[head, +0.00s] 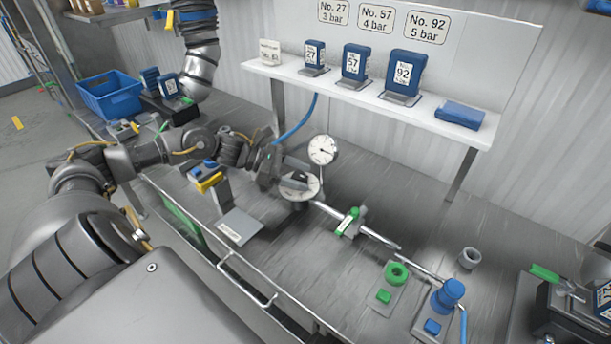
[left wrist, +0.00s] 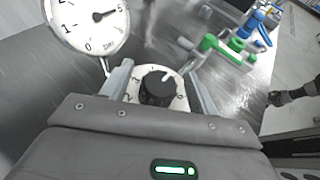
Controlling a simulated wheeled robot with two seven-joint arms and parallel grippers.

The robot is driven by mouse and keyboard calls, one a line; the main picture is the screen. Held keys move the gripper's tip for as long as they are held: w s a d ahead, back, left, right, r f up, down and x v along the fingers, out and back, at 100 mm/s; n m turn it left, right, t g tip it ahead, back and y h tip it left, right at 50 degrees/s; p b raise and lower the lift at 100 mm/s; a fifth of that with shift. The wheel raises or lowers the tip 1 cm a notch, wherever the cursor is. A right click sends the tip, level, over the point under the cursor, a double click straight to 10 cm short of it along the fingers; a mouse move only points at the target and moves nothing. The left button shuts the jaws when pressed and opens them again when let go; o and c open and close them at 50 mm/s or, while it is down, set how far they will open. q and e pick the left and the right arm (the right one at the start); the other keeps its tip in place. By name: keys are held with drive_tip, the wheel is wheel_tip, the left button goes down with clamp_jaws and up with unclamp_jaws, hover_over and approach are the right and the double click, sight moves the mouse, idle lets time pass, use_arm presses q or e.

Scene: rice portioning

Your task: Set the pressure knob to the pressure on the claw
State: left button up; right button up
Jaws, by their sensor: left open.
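The pressure knob (left wrist: 157,88) is black, on a round white numbered dial (left wrist: 181,103). My left gripper (left wrist: 162,86) is open, one finger on each side of the knob; contact is not clear. In the head view my left gripper (head: 283,172) partly covers the dial (head: 300,188). A round white gauge (left wrist: 88,20) stands beside it, its needle pointing near 5; it also shows in the head view (head: 323,150). A blue piece (head: 604,297) with a cut-off label sits at the right edge, its number unreadable. A dark arm-like shape (left wrist: 292,94) shows at the right of the wrist view.
Wall signs read No. 27 3 bar (head: 333,12), No. 57 4 bar (head: 376,18) and No. 92 5 bar (head: 427,25). Labelled blue blocks, such as 92 (head: 404,72), stand on the shelf (head: 440,128). A green-handled valve (head: 348,222) and blue valve (head: 449,293) are right of the dial.

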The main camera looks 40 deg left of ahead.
use_arm(q)
drive_tip(key=shift+x, duration=1)
drive_tip(key=shift+s, duration=0.1)
drive_tip(key=c, duration=1)
drive_tip(key=shift+o, duration=0.2)
drive_tip(key=shift+f, duration=0.15)
